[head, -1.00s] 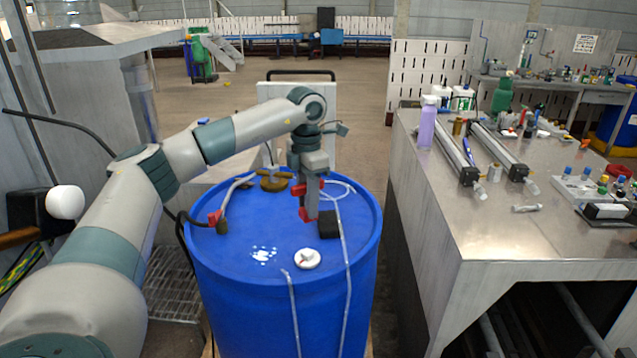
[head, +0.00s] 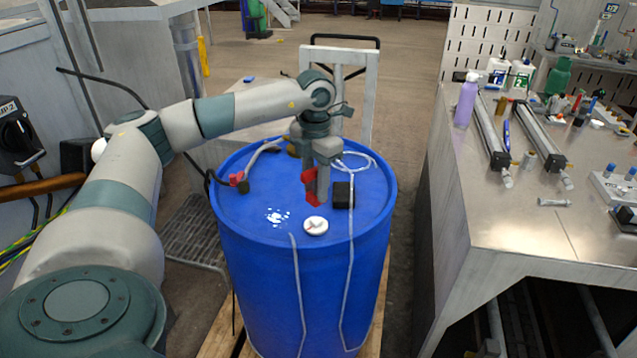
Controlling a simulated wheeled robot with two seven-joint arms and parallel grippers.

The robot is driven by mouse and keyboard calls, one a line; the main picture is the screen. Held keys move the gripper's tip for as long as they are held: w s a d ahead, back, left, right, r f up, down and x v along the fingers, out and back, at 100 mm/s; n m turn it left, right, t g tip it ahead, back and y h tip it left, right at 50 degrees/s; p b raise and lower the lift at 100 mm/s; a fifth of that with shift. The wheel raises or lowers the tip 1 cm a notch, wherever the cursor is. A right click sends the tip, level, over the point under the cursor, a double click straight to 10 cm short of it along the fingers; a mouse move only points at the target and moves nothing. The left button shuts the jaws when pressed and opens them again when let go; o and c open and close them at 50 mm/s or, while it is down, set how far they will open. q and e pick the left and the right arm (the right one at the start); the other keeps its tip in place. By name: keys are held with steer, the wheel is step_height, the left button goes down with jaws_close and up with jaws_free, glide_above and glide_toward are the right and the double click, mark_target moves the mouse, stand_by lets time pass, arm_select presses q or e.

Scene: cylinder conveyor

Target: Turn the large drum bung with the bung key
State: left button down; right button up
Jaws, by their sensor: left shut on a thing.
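The blue drum (head: 255,250) stands upright in the middle of the head view. A round white bung (head: 316,226) lies in the near half of its lid, with a raised shape on top. My left gripper (head: 312,201) points down over the lid, its red-tipped end just behind the white bung and seemingly apart from it. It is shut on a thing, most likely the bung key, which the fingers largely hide. A brass-coloured fitting (head: 293,148) at the back of the lid is partly hidden by my arm. My right gripper is not in view.
A black block (head: 342,195) sits on the lid close to the right of my gripper. A clear hose (head: 351,260) runs over the lid and down the front. A red-handled valve (head: 238,180) is at the lid's left. A metal bench (head: 520,220) stands right.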

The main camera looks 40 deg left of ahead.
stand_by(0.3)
arm_select(q)
steer(key=shift+f, duration=0.1)
steer(key=shift+f+b, duration=0.45)
steer(key=shift+b, duration=0.1)
steer(key=b, duration=0.3)
glide_above(316, 220)
steer(key=shift+f, duration=2.2)
steer(key=shift+b, duration=0.55)
stand_by(0.5)
steer(key=shift+f+b, duration=0.85)
steer(key=shift+f, duration=0.3)
stand_by(1.0)
stand_by(0.3)
